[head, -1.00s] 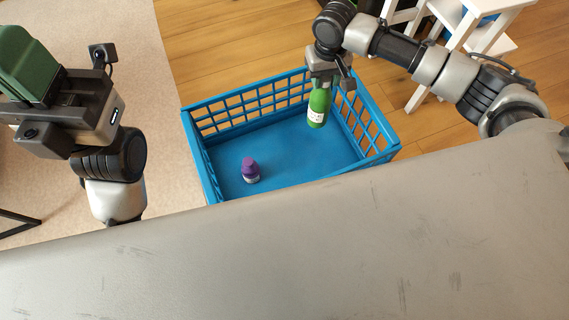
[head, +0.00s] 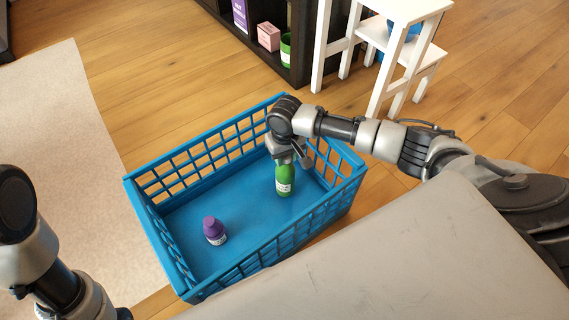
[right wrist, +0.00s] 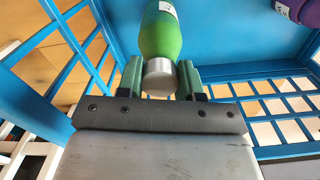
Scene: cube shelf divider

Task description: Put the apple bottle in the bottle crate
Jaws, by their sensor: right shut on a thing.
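The green bottle (head: 285,181), which I take to be the apple bottle, has a white label and hangs upright inside the blue bottle crate (head: 171,262), toward its right end. My right gripper (head: 289,160) is above it and shut on its top. In the right wrist view, the silver cap of the green bottle (right wrist: 160,36) sits between the fingers of my right gripper (right wrist: 160,74). I cannot tell whether the bottle's base touches the crate floor. My left gripper is out of view; only part of my left arm shows.
A dark shelf (head: 303,50) and a white step stool (head: 388,12) stand behind, on the wooden floor.

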